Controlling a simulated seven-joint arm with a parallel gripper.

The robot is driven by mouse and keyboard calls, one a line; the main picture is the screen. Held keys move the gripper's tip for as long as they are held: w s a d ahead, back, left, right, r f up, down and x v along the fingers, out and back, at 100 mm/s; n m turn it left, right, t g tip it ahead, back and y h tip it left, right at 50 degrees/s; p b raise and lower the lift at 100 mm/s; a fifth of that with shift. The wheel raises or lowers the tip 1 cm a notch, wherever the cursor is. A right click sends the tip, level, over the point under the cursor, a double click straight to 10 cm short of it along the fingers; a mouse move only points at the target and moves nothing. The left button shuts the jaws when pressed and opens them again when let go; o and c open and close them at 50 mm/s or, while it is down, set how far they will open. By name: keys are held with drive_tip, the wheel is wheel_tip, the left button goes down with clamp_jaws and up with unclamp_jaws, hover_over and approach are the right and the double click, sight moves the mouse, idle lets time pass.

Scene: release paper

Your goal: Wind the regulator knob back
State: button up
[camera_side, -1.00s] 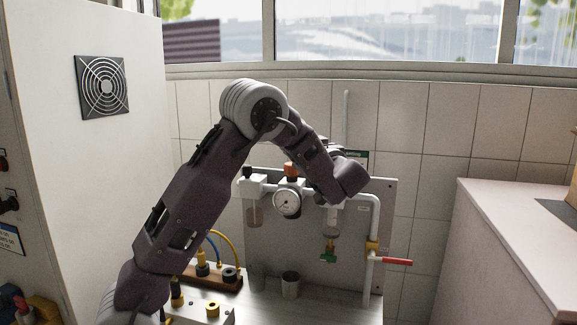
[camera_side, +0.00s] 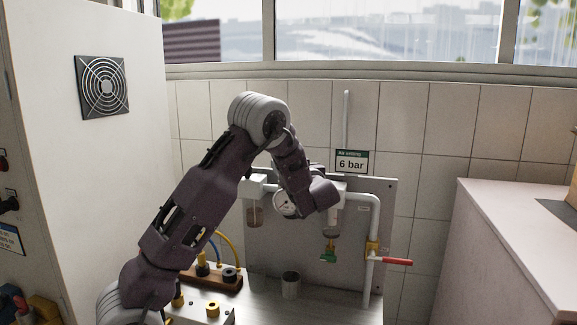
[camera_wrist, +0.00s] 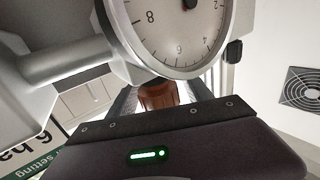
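The orange-brown regulator knob (camera_wrist: 158,96) shows in the wrist view just beyond the dark palm of my gripper (camera_wrist: 165,92). Dark finger parts show on both sides of it; whether they touch it cannot be made out. The pressure gauge (camera_wrist: 178,25) fills the top of the wrist view. In the side view the gauge (camera_side: 284,204) is partly covered by my wrist, which also hides the knob and the fingers. A sign reading "6 bar" (camera_side: 351,162) stands behind on the right, and part of it (camera_wrist: 35,155) shows in the wrist view.
The grey back panel (camera_side: 290,255) carries white pipes (camera_side: 375,215), a red-handled valve (camera_side: 397,262) and a green drain valve (camera_side: 328,255). A metal cup (camera_side: 291,285) stands on the bench below. A tall white cabinet (camera_side: 80,180) is at left and a counter (camera_side: 515,230) at right.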

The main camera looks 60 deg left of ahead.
clamp_jaws()
drive_tip(key=shift+n+g, duration=0.3)
drive_tip(key=shift+g, duration=0.2)
drive_tip(key=n+g, duration=0.1)
drive_tip(key=g, duration=0.1)
drive_tip(key=n+g, duration=0.1)
drive_tip(key=shift+s+g, duration=0.35)
drive_tip(key=shift+g, duration=0.05)
drive_tip(key=shift+s+d+n+g+h, duration=0.1)
drive_tip(key=shift+s+n+g+h, duration=0.15)
drive_tip(key=shift+n+g, duration=0.8)
drive_tip(key=shift+s+n+g+h, duration=0.25)
drive_tip(key=shift+n+g, duration=0.5)
drive_tip(key=shift+g, duration=0.6)
drive_tip(key=shift+o, duration=0.7)
unclamp_jaws()
